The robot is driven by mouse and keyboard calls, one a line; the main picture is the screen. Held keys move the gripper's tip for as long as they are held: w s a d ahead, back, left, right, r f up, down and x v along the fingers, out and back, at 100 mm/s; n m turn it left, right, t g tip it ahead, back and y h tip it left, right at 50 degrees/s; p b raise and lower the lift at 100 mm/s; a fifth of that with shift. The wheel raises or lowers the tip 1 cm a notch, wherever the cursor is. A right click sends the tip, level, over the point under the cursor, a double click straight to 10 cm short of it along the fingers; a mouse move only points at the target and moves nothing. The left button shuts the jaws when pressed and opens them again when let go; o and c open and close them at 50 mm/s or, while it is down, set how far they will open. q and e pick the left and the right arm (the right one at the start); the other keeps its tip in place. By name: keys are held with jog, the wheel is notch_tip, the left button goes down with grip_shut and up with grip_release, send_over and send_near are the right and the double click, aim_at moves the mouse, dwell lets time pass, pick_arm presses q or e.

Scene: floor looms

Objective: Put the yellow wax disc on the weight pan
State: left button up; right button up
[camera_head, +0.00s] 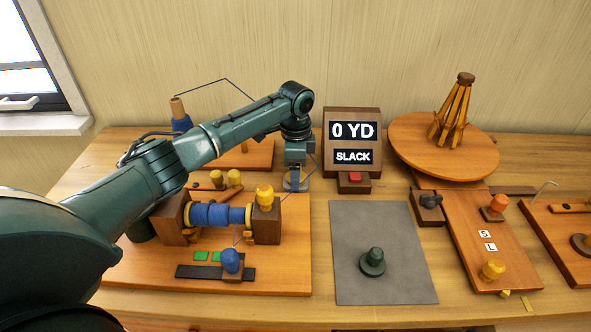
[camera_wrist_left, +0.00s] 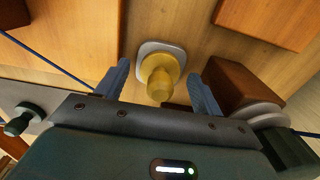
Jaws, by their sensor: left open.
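A yellow knobbed disc (camera_wrist_left: 160,75), which looks like the wax disc, sits on a small pale plate (camera_wrist_left: 146,48) in the left wrist view. That plate looks like the weight pan, but I cannot be sure. My left gripper (camera_wrist_left: 160,88) is open, with one blue-grey finger on each side of the yellow knob and visible gaps between. In the head view the left gripper (camera_head: 296,181) points down right of the yarn winder and mostly hides the disc. My right gripper is not in view.
A dark green knobbed disc (camera_head: 373,262) stands on a grey mat (camera_head: 385,215). The winder (camera_head: 220,214) with blue yarn is at left. A display (camera_head: 352,141) reading 0 YD and SLACK stands behind. A blue strand passes near the gripper. A round wooden board (camera_head: 410,145) stands back right.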

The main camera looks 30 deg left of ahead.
pick_arm(q)
notch_tip(320, 180, up, 12)
jog(key=p, duration=0.1)
dwell(0.7)
